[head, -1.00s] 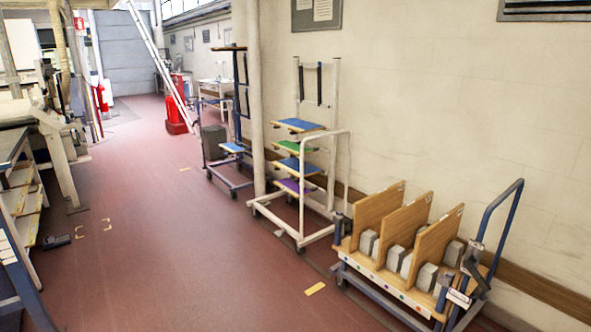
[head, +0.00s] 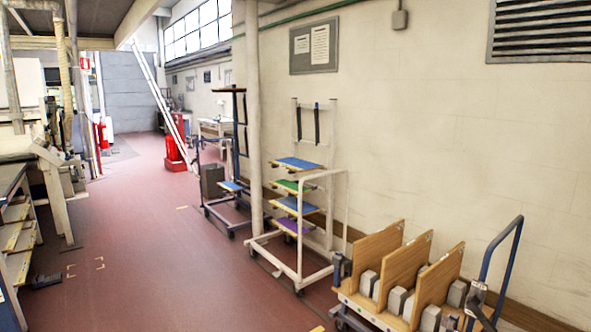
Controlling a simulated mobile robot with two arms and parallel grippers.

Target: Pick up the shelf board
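Three upright wooden boards stand in a row on a low trolley at the lower right: a left one (head: 372,254), a middle one (head: 404,262) and a right one (head: 438,286). Grey blocks (head: 397,300) sit between and beside them. A white rack (head: 299,266) left of the trolley bears flat shelf boards: a blue one (head: 298,163) on top, a green one (head: 291,186), another blue one (head: 294,206) and a purple one (head: 290,227). I cannot tell which of these is the shelf board meant. Neither of my grippers is in view.
A dark blue rack (head: 236,150) and a pillar (head: 254,120) stand behind the white rack. A workbench (head: 14,215) lines the left. The red floor (head: 170,260) between is clear.

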